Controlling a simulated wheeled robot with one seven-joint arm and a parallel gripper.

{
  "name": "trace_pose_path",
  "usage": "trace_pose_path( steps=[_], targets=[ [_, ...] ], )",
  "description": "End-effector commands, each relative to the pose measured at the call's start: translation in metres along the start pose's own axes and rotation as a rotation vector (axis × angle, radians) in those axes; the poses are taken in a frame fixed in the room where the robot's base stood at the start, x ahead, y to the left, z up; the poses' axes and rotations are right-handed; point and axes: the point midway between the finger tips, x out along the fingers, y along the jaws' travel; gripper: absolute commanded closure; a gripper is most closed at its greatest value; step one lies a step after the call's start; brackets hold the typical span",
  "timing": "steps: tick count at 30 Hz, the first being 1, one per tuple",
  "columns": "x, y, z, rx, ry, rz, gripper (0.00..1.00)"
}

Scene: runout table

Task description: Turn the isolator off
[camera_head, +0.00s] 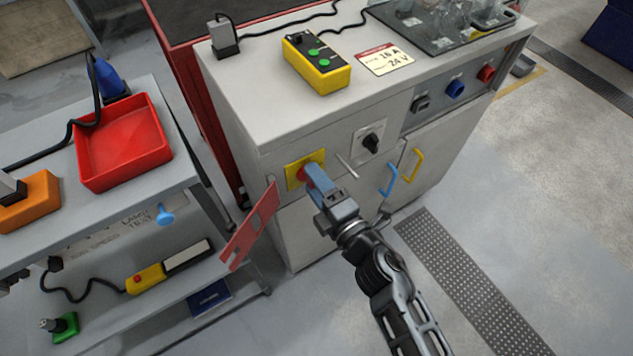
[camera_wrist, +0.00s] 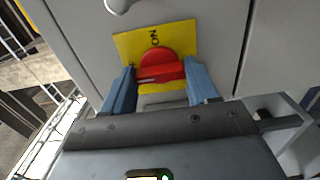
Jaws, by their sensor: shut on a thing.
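The isolator is a red rotary handle (camera_wrist: 162,67) on a yellow plate (camera_wrist: 183,38) marked ON, on the grey cabinet's front. In the head view the yellow plate (camera_head: 291,174) shows at the cabinet's upper left, with the red handle (camera_head: 304,174) partly hidden by my fingers. My gripper (camera_head: 314,176) reaches it from the front. In the wrist view the blue fingers of my gripper (camera_wrist: 160,70) stand on either side of the red handle, shut on it. The handle's bar lies across the picture between them, with the ON mark above. Other markings are too small to read.
A red panel (camera_head: 250,226) sticks out left of the isolator. A black rotary switch (camera_head: 370,143) and a thin rod (camera_head: 347,166) are to its right, above blue (camera_head: 389,179) and yellow (camera_head: 414,165) door handles. A grey cart (camera_head: 187,175) with a red tray (camera_head: 121,144) stands left.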

Motion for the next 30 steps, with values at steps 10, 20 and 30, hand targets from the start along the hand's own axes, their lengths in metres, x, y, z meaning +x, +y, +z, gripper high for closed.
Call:
trace_pose_path(
  steps=[10, 20, 30],
  targets=[
    [0.000, -0.001, -0.001, 0.002, 0.001, -0.002, 0.31],
    [0.000, 0.000, 0.000, 0.002, 0.000, -0.001, 0.16],
    [-0.033, -0.001, 0.000, 0.002, 0.000, -0.003, 0.16]
  ],
)
